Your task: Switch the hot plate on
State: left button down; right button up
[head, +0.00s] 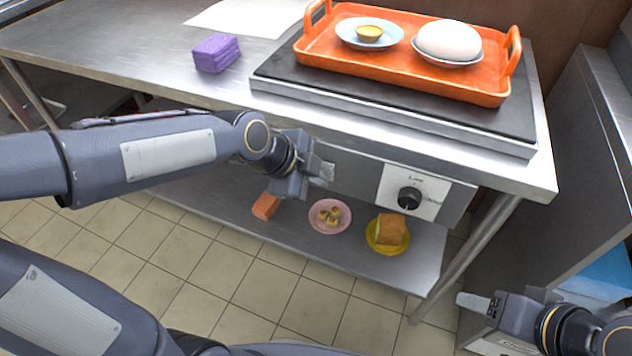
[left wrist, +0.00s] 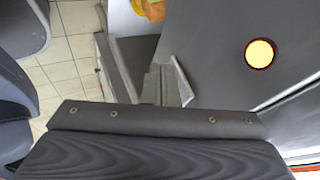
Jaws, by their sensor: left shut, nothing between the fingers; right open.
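The hot plate (head: 400,118) is a wide dark slab with a metal edge on the steel counter. A black round knob (head: 409,198) sits on a white panel (head: 430,190) below the counter's front edge. My left gripper (head: 322,174) is shut and empty, close to the front panel left of the knob and apart from it. Its fingers show in the left wrist view (left wrist: 163,86). There, a bright yellow disc with a red rim (left wrist: 260,54) sits on a grey surface. My right gripper (head: 478,302) is open, low at the right, away from the panel.
A purple block (head: 216,53) is on the counter's left. A pink plate (head: 330,229) and a yellow plate (head: 374,246) with food stand on the lower shelf. A steel cabinet (head: 570,150) is at right.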

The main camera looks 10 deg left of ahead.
pick_arm(q)
jog(key=shift+r, duration=0.25)
pick_arm(e)
jog(key=shift+r, duration=0.3)
